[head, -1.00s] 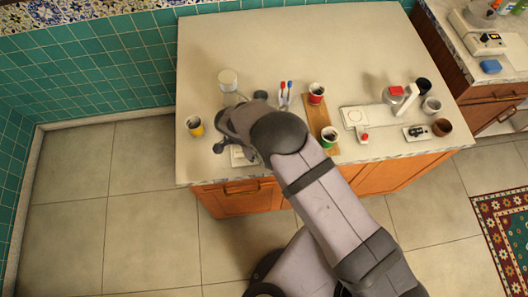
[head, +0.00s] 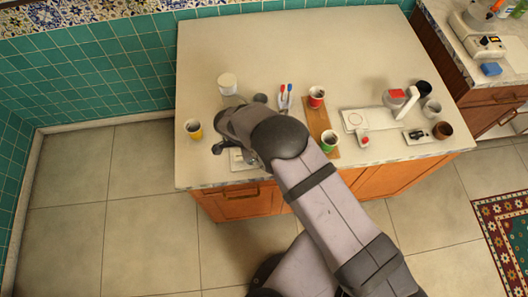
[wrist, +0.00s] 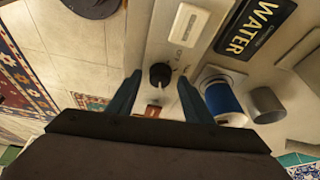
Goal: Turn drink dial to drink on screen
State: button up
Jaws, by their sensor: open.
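The black round dial (wrist: 160,75) with a light pointer mark shows in the wrist view, on a pale panel. My gripper (wrist: 157,85) is open, its two dark blue fingers on either side of the dial; I cannot tell whether they touch it. The dark screen (wrist: 257,26) reads "WATER" in pale letters, at upper right of the dial. In the head view my gripper (head: 219,147) is at the counter's front left, where my arm hides the dial and most of the machine. Part of a pale panel (head: 238,160) shows beside it.
A white switch (wrist: 186,27) sits near the dial. A blue-and-white cylinder (wrist: 224,100) and a grey cylinder (wrist: 267,104) stand to its right. On the counter, a yellow cup (head: 194,130) is at left, and red (head: 317,98) and green (head: 329,141) cups stand on a wooden board.

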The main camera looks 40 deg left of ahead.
jog(key=b+v, duration=0.3)
jog(key=v, duration=0.4)
jog(key=shift+r, duration=0.15)
dwell(0.5)
